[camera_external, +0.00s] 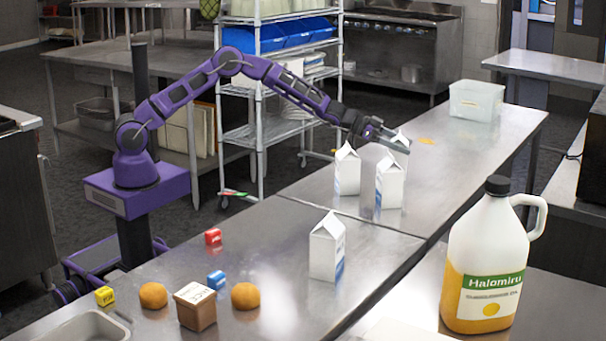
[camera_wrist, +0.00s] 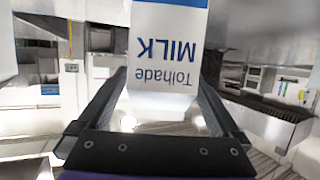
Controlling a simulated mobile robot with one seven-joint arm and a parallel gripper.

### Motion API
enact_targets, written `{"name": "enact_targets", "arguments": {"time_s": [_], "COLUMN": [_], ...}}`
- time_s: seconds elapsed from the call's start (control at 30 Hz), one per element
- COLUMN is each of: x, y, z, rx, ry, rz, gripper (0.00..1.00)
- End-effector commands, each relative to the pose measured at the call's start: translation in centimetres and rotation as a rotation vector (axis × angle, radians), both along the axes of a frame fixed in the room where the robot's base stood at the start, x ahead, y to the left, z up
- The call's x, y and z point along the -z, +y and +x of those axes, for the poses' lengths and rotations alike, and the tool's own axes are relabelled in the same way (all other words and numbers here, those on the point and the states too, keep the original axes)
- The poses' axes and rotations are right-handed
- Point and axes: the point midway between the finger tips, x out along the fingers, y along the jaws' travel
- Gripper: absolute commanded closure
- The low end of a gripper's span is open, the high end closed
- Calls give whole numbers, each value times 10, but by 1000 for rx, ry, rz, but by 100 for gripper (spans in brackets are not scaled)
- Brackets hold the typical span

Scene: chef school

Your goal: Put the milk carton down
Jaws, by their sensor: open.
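A further carton (camera_external: 327,248) stands nearer the camera.
The steel table (camera_external: 470,146) has free room beyond the cartons, before a clear plastic bin (camera_external: 476,100). Small boxes and two orange-brown round items lie at the near left.

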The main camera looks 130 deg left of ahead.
Motion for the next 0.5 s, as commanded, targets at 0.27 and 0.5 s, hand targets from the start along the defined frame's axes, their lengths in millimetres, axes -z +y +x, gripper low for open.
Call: {"name": "enact_targets", "arguments": {"time_s": [0.27,0.5], "x": [-19,-31], "y": [-17,-31], "z": [-46,-77], "rx": [-2,-2], "ry": [0,1], "rz": [2,2], "gripper": [0,0]}}
